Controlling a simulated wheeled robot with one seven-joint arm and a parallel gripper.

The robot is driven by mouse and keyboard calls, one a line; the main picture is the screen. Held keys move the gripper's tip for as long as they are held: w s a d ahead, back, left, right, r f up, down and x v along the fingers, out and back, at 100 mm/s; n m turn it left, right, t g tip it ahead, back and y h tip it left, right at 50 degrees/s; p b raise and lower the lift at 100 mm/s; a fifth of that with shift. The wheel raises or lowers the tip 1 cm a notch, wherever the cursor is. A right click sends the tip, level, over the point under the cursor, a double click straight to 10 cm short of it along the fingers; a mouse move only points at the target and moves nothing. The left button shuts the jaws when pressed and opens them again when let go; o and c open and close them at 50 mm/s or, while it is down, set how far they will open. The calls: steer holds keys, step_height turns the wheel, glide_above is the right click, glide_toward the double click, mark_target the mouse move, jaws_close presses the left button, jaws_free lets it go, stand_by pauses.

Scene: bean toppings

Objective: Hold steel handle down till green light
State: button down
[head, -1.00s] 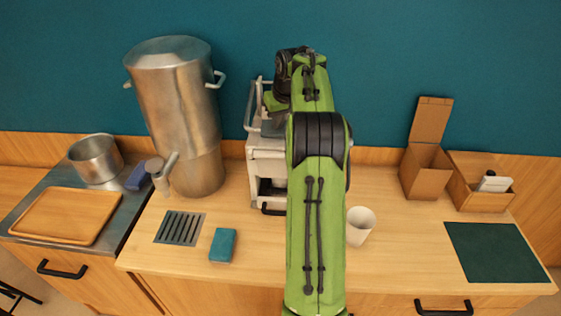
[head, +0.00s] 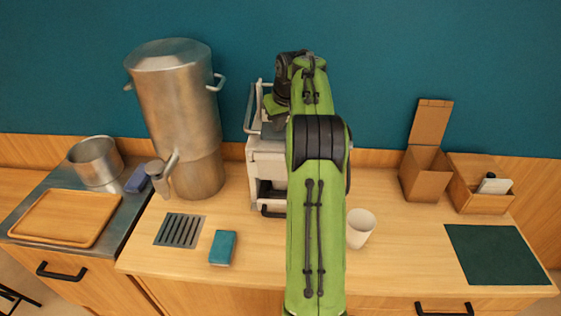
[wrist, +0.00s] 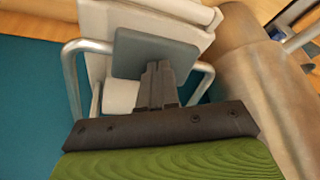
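The pale machine (head: 268,165) stands at the back of the counter, partly hidden by my green arm. Its steel handle (head: 249,108) is a bent tube at the machine's upper left. In the wrist view the steel handle (wrist: 71,82) runs down both sides of my gripper (wrist: 158,72). The dark fingers are together with nothing visible between them, and they overlap a grey plate (wrist: 155,52) on the machine. I cannot tell whether the fingers or palm touch the handle's crossbar, which is hidden. No green light shows in either view.
A large steel urn (head: 180,110) stands left of the machine. A white cup (head: 360,227) stands right of my arm. A teal block (head: 223,247) and a drain grate (head: 179,229) are at front left. Cardboard boxes (head: 425,172) stand at right.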

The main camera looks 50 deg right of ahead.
steer(key=shift+f, duration=0.15)
step_height(320, 180, up, 12)
steer(key=p, duration=1.1)
steer(key=shift+f, duration=0.2)
